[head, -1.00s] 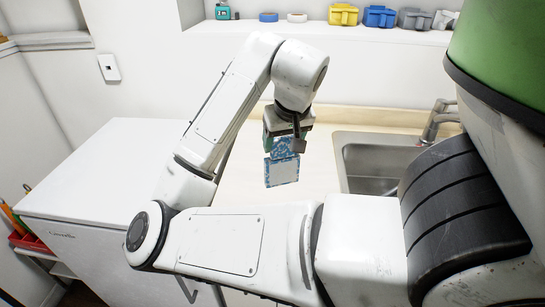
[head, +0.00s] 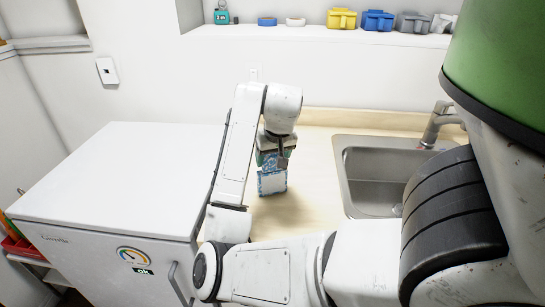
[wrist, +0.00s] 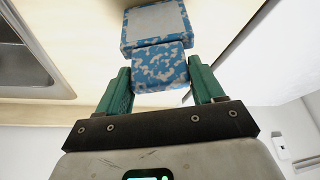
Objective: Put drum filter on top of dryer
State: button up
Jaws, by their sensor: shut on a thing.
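The drum filter (head: 272,183) is a blue and white speckled block with a pale grey flat face. My gripper (head: 273,158) is shut on its narrower end and holds it over the wooden counter, right of the dryer. In the wrist view the filter (wrist: 157,24) sticks out beyond the green fingers of my gripper (wrist: 160,78). The white box-shaped appliance at the left, which I take as the dryer (head: 120,175), has a flat, bare top. A round gauge and an "OK" label show on its front. My arm hides part of its right edge.
The sink (head: 375,180) with its tap (head: 437,122) lies to the right in the wooden counter (head: 305,205). A shelf (head: 330,36) behind holds tape rolls and several coloured boxes. A red tray (head: 22,246) stands left of the dryer.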

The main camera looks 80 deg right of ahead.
jog(key=shift+f, duration=0.2)
jog(key=o, duration=1.3)
jog(key=shift+r, duration=0.1)
jog(key=shift+o, duration=0.2)
